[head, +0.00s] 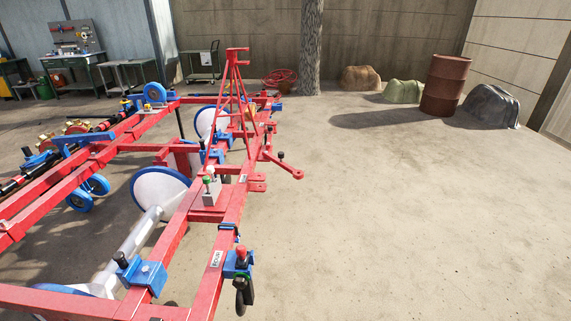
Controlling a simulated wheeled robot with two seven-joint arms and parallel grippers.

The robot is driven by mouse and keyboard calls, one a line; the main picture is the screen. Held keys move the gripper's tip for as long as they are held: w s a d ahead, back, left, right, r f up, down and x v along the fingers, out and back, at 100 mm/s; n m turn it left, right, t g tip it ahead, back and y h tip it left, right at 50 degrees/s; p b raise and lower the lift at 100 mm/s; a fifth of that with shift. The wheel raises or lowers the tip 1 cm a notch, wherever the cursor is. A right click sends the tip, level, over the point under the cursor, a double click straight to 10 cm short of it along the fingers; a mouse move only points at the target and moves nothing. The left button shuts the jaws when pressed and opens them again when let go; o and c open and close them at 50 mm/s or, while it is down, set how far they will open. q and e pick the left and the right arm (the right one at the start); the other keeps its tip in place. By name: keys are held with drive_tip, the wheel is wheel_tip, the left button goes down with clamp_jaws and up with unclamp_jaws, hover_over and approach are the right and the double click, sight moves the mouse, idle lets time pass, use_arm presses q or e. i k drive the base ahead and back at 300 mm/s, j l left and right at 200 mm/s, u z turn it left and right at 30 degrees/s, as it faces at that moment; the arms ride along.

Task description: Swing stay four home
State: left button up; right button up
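The red planter frame (232,205) fills the left half of the head view. A short red arm (284,167) sticks out from its right side, with a black knob (281,155) standing near it. I cannot tell whether this arm is stay four. A blue bracket with a red knob (240,258) sits on the near right beam, with a dark part hanging below it. A small white plate (217,259) with lettering too small to read is beside it. Neither gripper is in view.
Concrete floor (400,220) is open to the right of the planter. A rusty barrel (445,85) and covered heaps (491,105) stand at the back right. A tree trunk (309,50) rises at the back. A workbench (75,70) and carts stand at the back left.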

sight(297, 174)
drive_tip(key=i+l, duration=0.35)
drive_tip(key=i, duration=0.15)
drive_tip(key=i+l, duration=0.35)
drive_tip(key=i, duration=0.15)
drive_tip(key=i+l, duration=0.35)
drive_tip(key=i, duration=0.2)
